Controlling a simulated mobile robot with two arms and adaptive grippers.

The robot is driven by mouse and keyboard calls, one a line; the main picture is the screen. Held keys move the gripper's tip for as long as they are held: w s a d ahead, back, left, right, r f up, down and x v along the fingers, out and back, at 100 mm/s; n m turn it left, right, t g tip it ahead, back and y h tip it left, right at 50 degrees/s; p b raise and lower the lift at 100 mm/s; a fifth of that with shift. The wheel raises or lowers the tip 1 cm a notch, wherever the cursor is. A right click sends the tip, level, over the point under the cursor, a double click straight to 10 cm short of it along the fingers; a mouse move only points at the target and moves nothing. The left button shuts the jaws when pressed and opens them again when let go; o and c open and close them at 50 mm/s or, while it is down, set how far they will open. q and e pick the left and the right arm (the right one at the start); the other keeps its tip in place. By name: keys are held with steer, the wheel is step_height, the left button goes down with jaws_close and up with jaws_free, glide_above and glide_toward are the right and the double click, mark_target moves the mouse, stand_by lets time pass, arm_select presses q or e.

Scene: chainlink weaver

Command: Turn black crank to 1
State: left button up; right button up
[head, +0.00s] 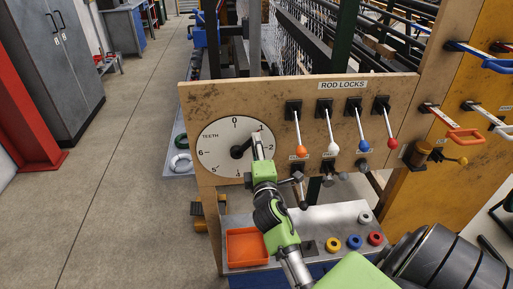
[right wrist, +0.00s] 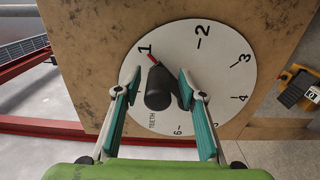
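The black crank (head: 238,151) sits at the middle of the round white TEETH dial (head: 215,163) on the wooden panel. In the right wrist view, the black crank (right wrist: 158,90) has its knob facing the camera, and its red pointer tip (right wrist: 152,58) lies at the "1" mark of the dial (right wrist: 225,75). My right gripper (right wrist: 160,75) is open, with one finger on each side of the crank knob and visible gaps to it. In the head view my right gripper (head: 256,145) covers part of the dial's right side. My left gripper is not in view.
Right of the dial, levers with orange, white, blue and red tips (head: 333,149) stand under the ROD LOCKS label. Below are a grey shelf (head: 312,222) with an orange tray (head: 246,247) and coloured rings (head: 354,242). Open floor (head: 115,180) lies to the left.

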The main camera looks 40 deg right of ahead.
steer(key=v, duration=0.7)
steer(key=shift+s+a, duration=0.2)
stand_by(0.4)
